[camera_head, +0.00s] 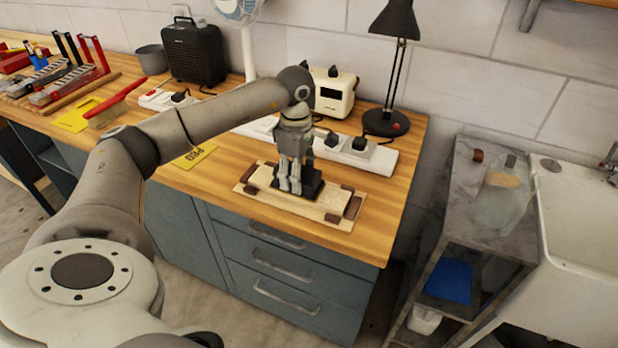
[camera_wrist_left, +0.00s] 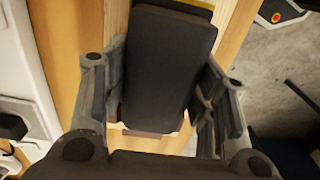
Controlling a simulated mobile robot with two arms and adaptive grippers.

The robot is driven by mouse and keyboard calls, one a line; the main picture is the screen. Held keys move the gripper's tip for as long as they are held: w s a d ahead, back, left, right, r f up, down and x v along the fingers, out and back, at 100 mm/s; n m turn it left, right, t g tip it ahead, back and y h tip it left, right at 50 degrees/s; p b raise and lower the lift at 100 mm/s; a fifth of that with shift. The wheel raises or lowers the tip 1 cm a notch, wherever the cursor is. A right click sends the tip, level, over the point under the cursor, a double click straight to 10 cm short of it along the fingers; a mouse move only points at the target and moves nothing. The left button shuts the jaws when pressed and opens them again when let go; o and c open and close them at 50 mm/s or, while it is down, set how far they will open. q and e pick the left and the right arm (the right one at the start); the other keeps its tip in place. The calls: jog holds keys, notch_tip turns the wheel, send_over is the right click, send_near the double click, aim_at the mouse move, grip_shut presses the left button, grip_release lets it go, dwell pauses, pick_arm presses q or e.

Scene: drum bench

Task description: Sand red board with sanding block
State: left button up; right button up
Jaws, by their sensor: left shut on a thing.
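A dark sanding block (camera_head: 312,186) is on a pale wooden board (camera_head: 318,212) with brown pieces near its ends, on the bench. No plainly red board shows; the board under the block looks pale. My left gripper (camera_head: 289,184) points down over the board and is shut on the block. In the left wrist view the dark block (camera_wrist_left: 167,65) sits between the two fingers of my left gripper (camera_wrist_left: 163,85), with a yellowish edge at its top. The block hides part of the board. Contact between block and board cannot be told for sure. My right gripper is not in view.
A white power strip (camera_head: 350,153) with plugs, a cream device (camera_head: 331,95) and a black lamp (camera_head: 386,122) stand behind the board. Yellow papers (camera_head: 195,156), a red-handled brush (camera_head: 118,100) and tool racks lie left. A sink (camera_head: 590,225) is at right, past the bench edge.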

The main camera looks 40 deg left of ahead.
pick_arm(q)
jog(key=shift+s+a+f, duration=0.1)
jog(key=shift+s+a, duration=0.05)
jog(key=shift+a, duration=0.45)
jog(key=shift+s+a, duration=0.1)
jog(key=shift+a, duration=0.45)
jog(key=shift+s+a+b, duration=0.15)
jog(key=shift+s+a, duration=0.05)
jog(key=shift+a, duration=0.6)
jog(key=shift+s+a+b, duration=0.1)
jog(key=shift+s+a, duration=0.15)
jog(key=shift+a, duration=0.55)
jog(key=shift+s+a+b, duration=0.15)
jog(key=shift+s+a, duration=0.05)
jog(key=shift+a, duration=0.6)
jog(key=shift+d, duration=0.1)
jog(key=shift+w+r+p, duration=0.15)
jog(key=shift+r+p, duration=0.55)
jog(key=shift+r, duration=0.15)
notch_tip(320, 180, up, 4)
jog(key=p, duration=0.3)
jog(key=shift+r, duration=0.25)
